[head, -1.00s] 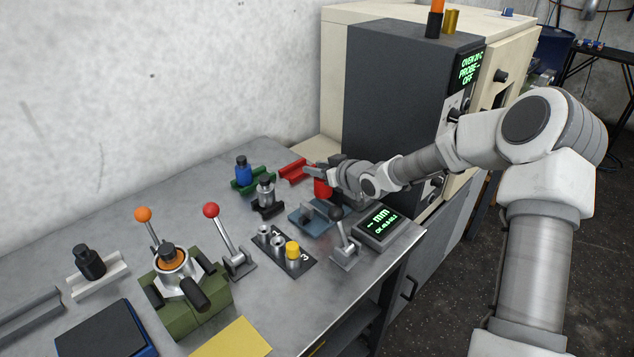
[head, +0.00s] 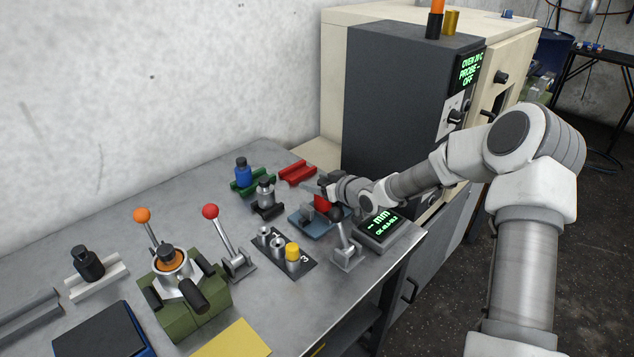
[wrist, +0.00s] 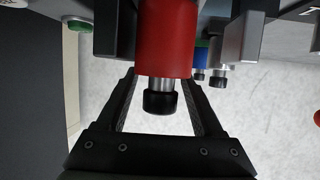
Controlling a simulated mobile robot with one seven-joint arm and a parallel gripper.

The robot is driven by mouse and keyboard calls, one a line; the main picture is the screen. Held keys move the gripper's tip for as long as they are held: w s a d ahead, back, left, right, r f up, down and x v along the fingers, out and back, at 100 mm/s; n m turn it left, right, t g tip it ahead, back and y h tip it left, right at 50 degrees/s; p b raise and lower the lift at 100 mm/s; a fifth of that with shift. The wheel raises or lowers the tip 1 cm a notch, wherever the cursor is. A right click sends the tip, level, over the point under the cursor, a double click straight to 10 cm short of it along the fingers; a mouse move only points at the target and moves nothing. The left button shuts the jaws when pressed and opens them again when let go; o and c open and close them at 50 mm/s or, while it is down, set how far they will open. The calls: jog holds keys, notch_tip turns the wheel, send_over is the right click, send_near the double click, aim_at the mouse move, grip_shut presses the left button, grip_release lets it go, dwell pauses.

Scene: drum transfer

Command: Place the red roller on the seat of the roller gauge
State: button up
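The red roller (head: 322,203) is over the blue-grey base of the roller gauge (head: 302,222) in the head view. In the wrist view its red body (wrist: 165,45) fills the top centre, with a metal neck and black knob towards me. My gripper (head: 328,188) is above the gauge, and its fingers (wrist: 160,78) close in on both sides of the roller. In the wrist view a dark block and a grey block flank the roller. The seat is mostly hidden, and I cannot tell whether the roller touches it.
The gauge display (head: 380,228) shows dashes and "mm". A black-knobbed lever (head: 344,245) stands in front of the gauge. An empty red cradle (head: 297,171) lies behind. A blue roller (head: 242,172) and a grey roller (head: 265,194) sit in cradles to the left. The dark oven cabinet (head: 405,110) rises behind.

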jog(key=shift+r, duration=0.25)
jog(key=p+v, duration=0.1)
jog(key=v, duration=1.1)
jog(key=shift+f, duration=0.1)
